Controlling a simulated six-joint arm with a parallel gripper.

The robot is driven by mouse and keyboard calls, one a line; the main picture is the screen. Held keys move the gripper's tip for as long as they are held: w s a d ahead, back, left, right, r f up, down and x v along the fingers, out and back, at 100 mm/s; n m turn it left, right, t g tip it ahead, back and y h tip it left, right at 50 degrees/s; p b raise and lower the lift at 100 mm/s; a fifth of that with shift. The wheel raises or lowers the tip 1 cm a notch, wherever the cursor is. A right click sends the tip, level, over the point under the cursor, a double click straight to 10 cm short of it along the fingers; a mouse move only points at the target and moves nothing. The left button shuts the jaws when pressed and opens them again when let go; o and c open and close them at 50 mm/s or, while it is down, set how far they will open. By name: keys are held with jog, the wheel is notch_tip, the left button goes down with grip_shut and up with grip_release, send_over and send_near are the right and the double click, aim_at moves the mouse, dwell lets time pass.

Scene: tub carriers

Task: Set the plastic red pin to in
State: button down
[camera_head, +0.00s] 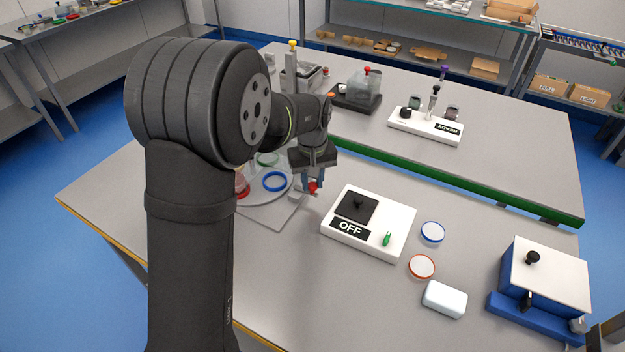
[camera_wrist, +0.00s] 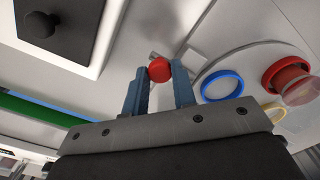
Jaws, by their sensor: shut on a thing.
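The red pin (camera_head: 312,187) has a round red head and stands at the right edge of the grey plate with the rings. In the wrist view its red head (camera_wrist: 160,70) sits between the two blue fingertips. My gripper (camera_head: 312,180) points down over it and is shut on it. The pin's lower part is hidden, so I cannot tell how deep it sits. In the wrist view my gripper (camera_wrist: 160,85) has one finger on each side of the head.
A white box marked OFF (camera_head: 380,246) stands close on the right. A blue-based box (camera_head: 545,275) stands far right.

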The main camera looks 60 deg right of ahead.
jog(key=shift+w, duration=1.5)
jog(key=shift+r, duration=0.1)
jog(key=c, duration=1.2)
grip_release()
jog(key=shift+o, duration=0.2)
notch_tip(320, 180, up, 17)
jog(key=shift+r, duration=0.2)
